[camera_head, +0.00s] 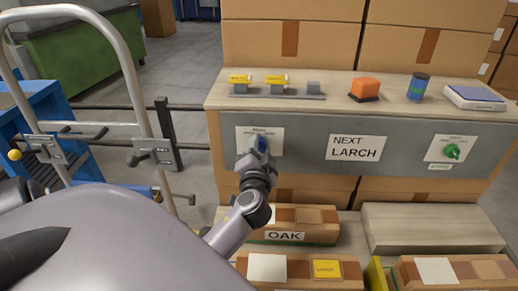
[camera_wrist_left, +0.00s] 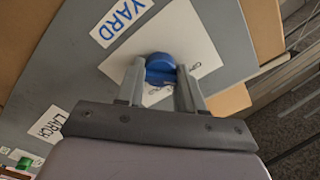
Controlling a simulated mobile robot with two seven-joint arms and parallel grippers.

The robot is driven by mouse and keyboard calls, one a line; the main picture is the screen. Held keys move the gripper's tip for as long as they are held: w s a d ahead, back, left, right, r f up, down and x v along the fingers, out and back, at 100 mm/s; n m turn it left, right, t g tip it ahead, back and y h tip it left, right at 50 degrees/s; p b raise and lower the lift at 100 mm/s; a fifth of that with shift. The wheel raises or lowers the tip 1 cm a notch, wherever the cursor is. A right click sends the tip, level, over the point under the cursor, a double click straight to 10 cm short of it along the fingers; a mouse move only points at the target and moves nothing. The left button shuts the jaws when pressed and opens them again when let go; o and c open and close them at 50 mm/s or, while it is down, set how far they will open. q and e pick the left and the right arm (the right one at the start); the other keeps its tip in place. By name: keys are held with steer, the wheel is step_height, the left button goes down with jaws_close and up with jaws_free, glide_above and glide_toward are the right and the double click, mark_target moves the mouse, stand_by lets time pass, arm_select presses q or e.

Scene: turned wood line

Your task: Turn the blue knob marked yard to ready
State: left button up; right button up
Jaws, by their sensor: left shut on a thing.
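The blue knob (camera_wrist_left: 160,67) sits on a white plate (camera_wrist_left: 178,45) on the grey panel, beside a label reading YARD (camera_wrist_left: 122,20) in the left wrist view. My left gripper (camera_wrist_left: 160,76) is shut on the knob, with one finger on each side of it. In the head view my left gripper (camera_head: 258,158) reaches the left end of the grey panel (camera_head: 300,130) and covers much of the knob and its plate. The small print on the plate is too small and partly covered to read. My right gripper is not in view.
A green knob (camera_head: 451,151) is at the panel's right, past a NEXT LARCH sign (camera_head: 357,147). An orange block (camera_head: 365,88), a blue-green can (camera_head: 418,86) and a scale (camera_head: 474,97) stand on top. Boxes, one marked OAK (camera_head: 287,235), lie below.

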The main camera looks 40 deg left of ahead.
arm_select(q)
steer(key=m+p, duration=0.1)
steer(key=m, duration=0.2)
steer(key=shift+m, duration=0.4)
steer(key=shift+m+p, duration=0.55)
steer(key=shift+m, duration=0.55)
steer(key=shift+m+p, duration=0.4)
steer(key=shift+m, duration=0.7)
steer(key=o, duration=1)
steer(key=shift+o, duration=0.2)
steer(key=b+v, duration=0.1)
steer(key=v, duration=0.6)
